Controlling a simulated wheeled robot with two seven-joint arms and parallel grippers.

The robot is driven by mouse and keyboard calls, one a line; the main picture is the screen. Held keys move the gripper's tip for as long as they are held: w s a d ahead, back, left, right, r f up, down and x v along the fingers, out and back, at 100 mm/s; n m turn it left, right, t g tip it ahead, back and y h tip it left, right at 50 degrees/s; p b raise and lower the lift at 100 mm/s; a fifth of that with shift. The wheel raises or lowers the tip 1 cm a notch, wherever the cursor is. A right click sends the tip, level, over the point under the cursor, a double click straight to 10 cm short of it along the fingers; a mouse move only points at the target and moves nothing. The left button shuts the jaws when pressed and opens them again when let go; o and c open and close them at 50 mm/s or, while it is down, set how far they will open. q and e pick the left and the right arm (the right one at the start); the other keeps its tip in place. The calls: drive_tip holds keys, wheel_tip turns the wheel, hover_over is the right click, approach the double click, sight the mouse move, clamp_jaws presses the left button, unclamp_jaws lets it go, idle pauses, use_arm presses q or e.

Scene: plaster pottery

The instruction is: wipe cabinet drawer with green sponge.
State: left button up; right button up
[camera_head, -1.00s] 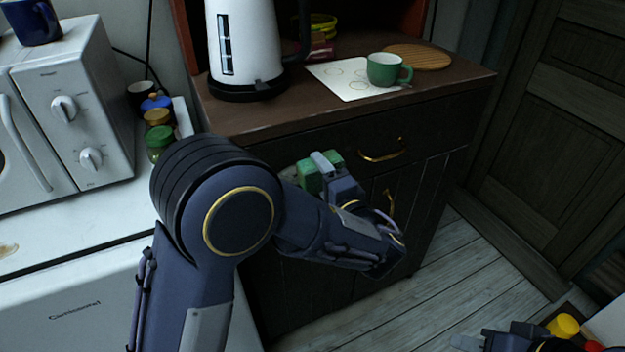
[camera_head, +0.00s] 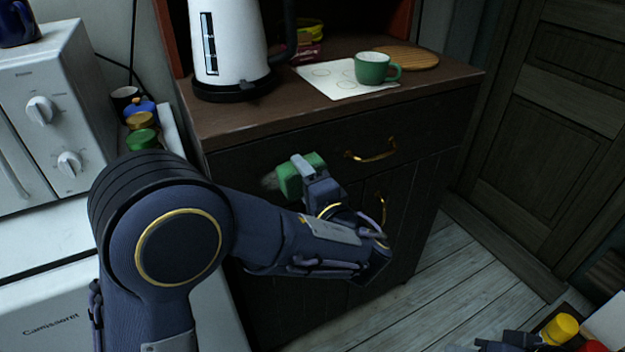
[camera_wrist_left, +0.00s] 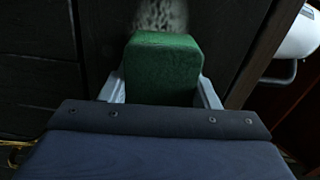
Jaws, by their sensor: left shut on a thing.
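The green sponge (camera_head: 300,175) is held between the fingers of my left gripper (camera_head: 304,170), in front of the dark cabinet drawer (camera_head: 330,148). In the left wrist view the sponge (camera_wrist_left: 163,70) sits between both fingers, close to the dark drawer front. I cannot tell if it touches the wood. A pale speckled stain (camera_wrist_left: 160,14) shows on the drawer just beyond the sponge; in the head view the stain (camera_head: 270,181) is left of the sponge. The drawer has a gold handle (camera_head: 371,154) to the right. My right gripper (camera_head: 492,345) shows only partly at the bottom edge.
A white kettle (camera_head: 228,45), a green mug (camera_head: 372,68) on a white sheet (camera_head: 322,84) and a round wooden board (camera_head: 412,56) stand on the cabinet top. A white microwave (camera_head: 50,115) and several jars are at left. A lower door handle (camera_head: 382,208) projects below the drawer.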

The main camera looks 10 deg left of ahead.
sight(259, 182)
use_arm(q)
drive_tip(key=shift+s+a+f+b, duration=0.1)
drive_tip(key=shift+s+a+b, duration=0.35)
drive_tip(key=shift+a, duration=0.35)
drive_tip(key=shift+s+a+r+b, duration=0.1)
drive_tip(key=shift+s+a+b, duration=0.3)
drive_tip(key=shift+s+a, duration=0.25)
drive_tip(key=shift+s+a+f+b, duration=0.1)
drive_tip(key=shift+s+a+b, duration=0.3)
drive_tip(key=shift+a, duration=0.5)
drive_tip(key=shift+s+a+b, duration=0.15)
drive_tip(key=shift+s+a, duration=0.15)
drive_tip(key=shift+a, duration=0.25)
drive_tip(key=shift+s+a+b, duration=0.15)
drive_tip(key=shift+s+a, duration=0.15)
drive_tip(key=shift+a, duration=0.2)
drive_tip(key=shift+s+d, duration=0.2)
drive_tip(key=shift+s, duration=0.1)
drive_tip(key=shift+b+v, duration=0.6)
drive_tip(key=shift+v, duration=2.1)
drive_tip(key=shift+w, duration=0.1)
drive_tip(key=shift+d, duration=0.1)
